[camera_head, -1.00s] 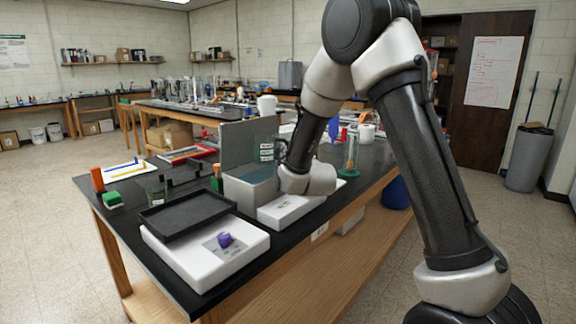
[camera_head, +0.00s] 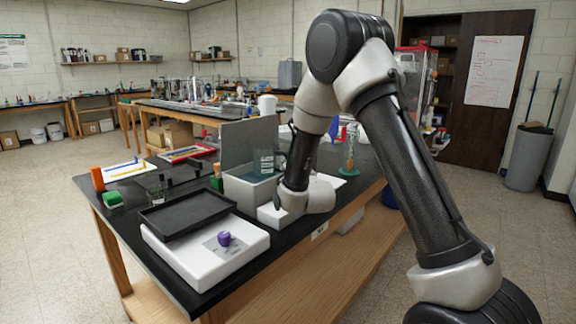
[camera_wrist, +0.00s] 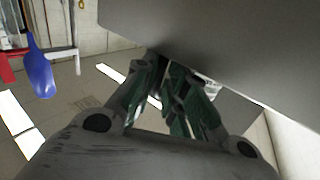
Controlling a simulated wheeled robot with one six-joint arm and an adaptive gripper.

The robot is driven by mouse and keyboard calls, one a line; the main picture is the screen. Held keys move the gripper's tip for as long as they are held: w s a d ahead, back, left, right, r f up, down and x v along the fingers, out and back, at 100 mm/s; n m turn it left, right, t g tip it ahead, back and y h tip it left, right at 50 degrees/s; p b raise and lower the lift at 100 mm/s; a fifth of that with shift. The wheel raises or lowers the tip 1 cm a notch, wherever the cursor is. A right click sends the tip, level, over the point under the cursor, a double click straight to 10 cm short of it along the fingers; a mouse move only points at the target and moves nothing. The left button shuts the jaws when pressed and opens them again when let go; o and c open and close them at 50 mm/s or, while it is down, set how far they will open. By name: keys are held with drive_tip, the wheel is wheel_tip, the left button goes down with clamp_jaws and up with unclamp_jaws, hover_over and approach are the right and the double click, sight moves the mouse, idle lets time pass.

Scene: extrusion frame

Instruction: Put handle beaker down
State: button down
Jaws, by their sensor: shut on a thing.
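The handle beaker (camera_head: 264,162) is a clear, faintly tinted vessel with a pale label, seen in the head view in front of a grey upright panel. It stands upright at the opening of the open grey box; whether its base touches anything is hidden. My gripper (camera_wrist: 166,80) is shut on it; in the wrist view the dark fingers are close together beside the grey panel, and little of the beaker can be made out there. In the head view my wrist hides the fingers, just right of the beaker.
The grey box (camera_head: 246,193) stands on the black bench. A white device with a purple knob (camera_head: 224,239) and a black tray (camera_head: 188,213) are to its left. A stand with a green base (camera_head: 349,171) is to its right. Several small items lie farther left.

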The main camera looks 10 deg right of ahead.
drive_tip(key=shift+f, duration=0.35)
